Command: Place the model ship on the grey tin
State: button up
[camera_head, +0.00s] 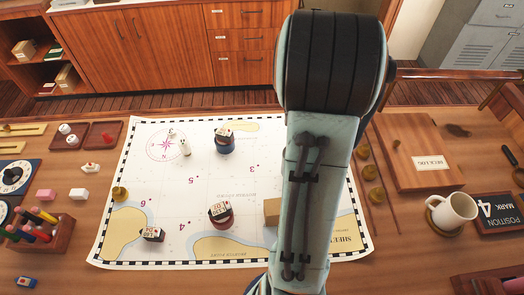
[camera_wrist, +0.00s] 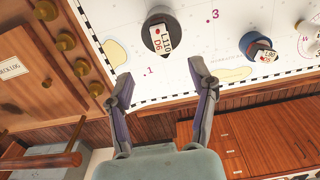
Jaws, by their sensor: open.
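A small red-and-white object shaped like a model ship (camera_head: 90,168) lies on the desk left of the chart in the head view. It does not show in the wrist view. The grey tin (camera_wrist: 153,40) stands on the chart in the wrist view, with a white tag reading L110 D6 on its top. In the head view the tin is hidden, apparently behind my arm. My gripper (camera_wrist: 162,80) is open and empty, its fingers spread below the grey tin in the wrist picture and apart from it.
On the chart (camera_head: 200,185) stand a blue tin (camera_head: 226,149), a dark red tin (camera_head: 221,222), another tagged piece (camera_head: 152,234) and a small white figure (camera_head: 184,147). Left are red trays (camera_head: 103,136) and a pen rack (camera_head: 45,237). Right are a wooden box (camera_head: 415,150) and a mug (camera_head: 452,211).

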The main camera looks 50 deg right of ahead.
jog(key=w+a+r+n, duration=0.1)
jog(key=a+r+n, duration=0.1)
jog(key=a, duration=0.5)
jog(key=w+a+r+n, duration=0.1)
jog(key=w+a, duration=0.1)
jog(key=a, duration=0.4)
jog(key=s+a+n, duration=0.3)
jog(key=s+a, duration=0.2)
jog(key=a, duration=0.4)
jog(key=s+a+n, duration=0.4)
jog(key=s+a, duration=0.1)
jog(key=a, duration=0.4)
jog(key=shift+s+a+f+y, duration=0.15)
jog(key=shift+s+a+y, duration=0.15)
jog(key=shift+a+y, duration=0.1)
